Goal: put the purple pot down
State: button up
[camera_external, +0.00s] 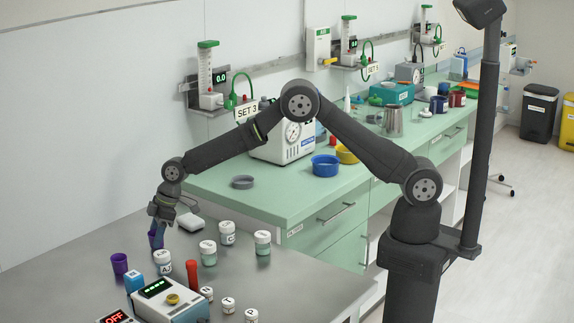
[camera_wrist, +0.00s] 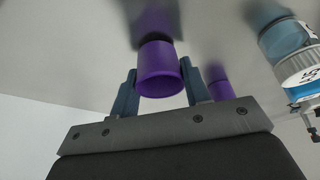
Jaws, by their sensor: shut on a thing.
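My gripper (camera_external: 160,222) points down over the steel table at the left. It is shut on a purple pot (camera_external: 156,240), which hangs between the fingers at or just above the tabletop. The wrist view shows the held purple pot (camera_wrist: 160,72) between two blue-grey fingers, with its blurred reflection close by in the steel. I cannot tell for certain whether its base touches. A second purple pot (camera_external: 119,263) stands to the left on the same table. It also shows in the wrist view (camera_wrist: 220,90), beside the right finger.
White-lidded jars (camera_external: 208,253) stand right of the held pot, one labelled jar (camera_external: 163,262) in front of it. A green counter (camera_external: 262,200) adjoins behind.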

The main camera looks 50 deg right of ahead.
jog(key=shift+f, duration=0.25)
jog(key=o, duration=0.9)
jog(key=shift+d, duration=0.1)
jog(key=v, duration=1.6)
jog(key=shift+d+r, duration=0.15)
jog(key=shift+r, duration=0.05)
jog(key=shift+o, duration=0.7)
jog(key=shift+s+d+r, duration=0.1)
jog(key=shift+d+r, duration=0.05)
jog(key=shift+r, duration=0.25)
